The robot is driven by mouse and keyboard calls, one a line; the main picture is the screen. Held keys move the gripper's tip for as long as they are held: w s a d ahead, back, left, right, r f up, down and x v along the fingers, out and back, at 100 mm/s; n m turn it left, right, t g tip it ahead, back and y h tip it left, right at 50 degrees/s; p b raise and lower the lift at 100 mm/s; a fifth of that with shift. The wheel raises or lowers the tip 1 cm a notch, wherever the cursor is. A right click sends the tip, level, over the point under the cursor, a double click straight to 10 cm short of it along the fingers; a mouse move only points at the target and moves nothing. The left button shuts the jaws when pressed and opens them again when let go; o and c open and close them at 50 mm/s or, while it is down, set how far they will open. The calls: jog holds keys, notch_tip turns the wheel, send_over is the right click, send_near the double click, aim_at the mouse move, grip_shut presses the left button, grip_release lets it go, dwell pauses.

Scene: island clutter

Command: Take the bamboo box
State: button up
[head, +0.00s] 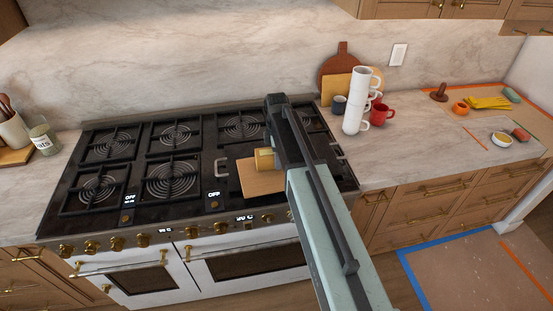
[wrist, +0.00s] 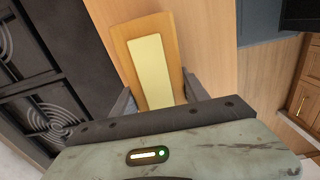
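The bamboo box is most likely the small block (head: 264,159) beside the end of my arm in the head view, at the right part of the stove. In the wrist view a wooden box (wrist: 121,45) with orange-brown sides and a pale yellow face lies between the two fingers of my gripper (wrist: 158,97). The fingers are close to its sides; I cannot tell whether they press on it. The fingertips are hidden in the head view. A flat tan board (head: 262,180) shows just below the block.
The black stove top (head: 150,188) has several grated burners. White cups (head: 356,105) stand stacked on the counter to the right, with a red mug (head: 381,114), a grey cup (head: 339,104) and cutting boards (head: 341,62) close by. A glass jar (head: 43,140) stands far left.

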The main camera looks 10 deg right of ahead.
grip_shut()
jog(key=shift+r+p, duration=0.5)
notch_tip(320, 180, up, 3)
jog(key=p, duration=0.3)
jog(key=shift+r, duration=0.1)
jog(key=s+p, duration=0.1)
jog(key=s, duration=1.5)
jog(key=shift+r, duration=0.4)
